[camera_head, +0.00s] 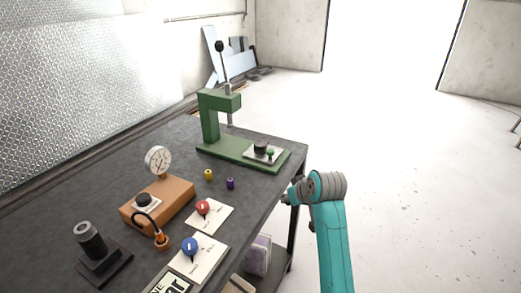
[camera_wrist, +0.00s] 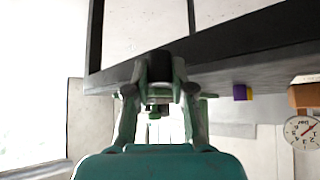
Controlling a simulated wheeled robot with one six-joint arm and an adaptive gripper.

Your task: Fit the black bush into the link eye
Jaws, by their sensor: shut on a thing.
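My gripper (camera_head: 291,194) is at the right edge of the dark table in the head view, small and partly hidden by my arm. In the wrist view my gripper (camera_wrist: 160,82) is shut on a small black piece, which looks like the black bush (camera_wrist: 160,66). The bush does not show clearly in the head view. I cannot pick out the link eye for certain in either view.
A green press (camera_head: 209,120) stands at the table's (camera_head: 180,146) far end. An orange block (camera_head: 175,203) with a gauge (camera_head: 158,160), a red knob (camera_head: 203,207), a blue knob (camera_head: 189,246) and a black cylinder (camera_head: 90,241) are nearer. The floor right of the table is clear.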

